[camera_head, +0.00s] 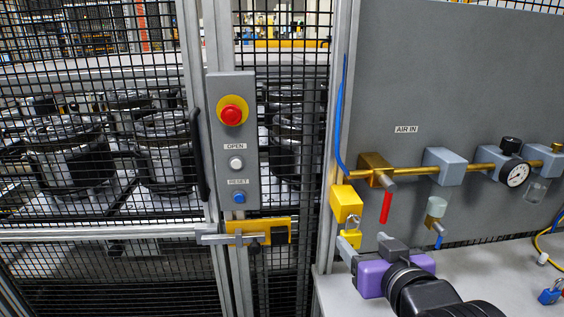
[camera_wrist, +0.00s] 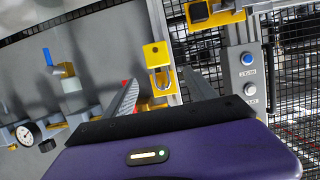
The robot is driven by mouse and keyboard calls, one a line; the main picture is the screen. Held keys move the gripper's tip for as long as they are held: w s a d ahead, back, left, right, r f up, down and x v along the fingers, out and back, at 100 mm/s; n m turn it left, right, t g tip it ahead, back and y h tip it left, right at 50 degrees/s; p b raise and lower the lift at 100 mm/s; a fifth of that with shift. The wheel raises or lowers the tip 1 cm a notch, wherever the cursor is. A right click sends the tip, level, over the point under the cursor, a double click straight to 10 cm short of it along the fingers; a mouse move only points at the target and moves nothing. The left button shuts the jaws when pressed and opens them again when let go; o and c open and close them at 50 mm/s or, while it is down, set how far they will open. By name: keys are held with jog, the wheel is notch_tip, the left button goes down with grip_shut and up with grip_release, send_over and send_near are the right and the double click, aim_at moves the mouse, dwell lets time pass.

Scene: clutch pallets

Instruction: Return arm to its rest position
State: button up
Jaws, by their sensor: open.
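My gripper (camera_head: 368,248) is at the lower right of the middle in the head view, with a purple body and grey fingers. It is open, its fingers apart, just in front of the yellow padlock area on the frame post. In the wrist view my gripper (camera_wrist: 165,95) has a finger on each side of a yellow padlock (camera_wrist: 157,81) with a metal shackle. In the head view the yellow padlock (camera_head: 350,238) hangs below a yellow block (camera_head: 346,203). I cannot tell whether the fingers touch the padlock.
A grey panel (camera_head: 440,75) carries brass piping, a red-handled valve (camera_head: 386,205) and a gauge (camera_head: 515,173). A control box (camera_head: 234,150) with a red button and a yellow latch (camera_head: 262,232) stand left. A blue padlock (camera_head: 549,296) lies on the grey bench (camera_head: 500,280). Mesh fencing closes the left.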

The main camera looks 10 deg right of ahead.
notch_tip(320, 180, up, 4)
jog(key=t, duration=0.4)
jog(key=s+f+g, duration=0.1)
jog(key=s+f, duration=0.5)
jog(key=s, duration=0.7)
jog(key=s+f+g, duration=0.1)
jog(key=s+f, duration=0.6)
jog(key=s, duration=0.6)
jog(key=s+f+g, duration=0.1)
jog(key=s+f, duration=0.5)
jog(key=s, duration=0.7)
jog(key=shift+f, duration=0.25)
jog(key=shift+s, duration=0.1)
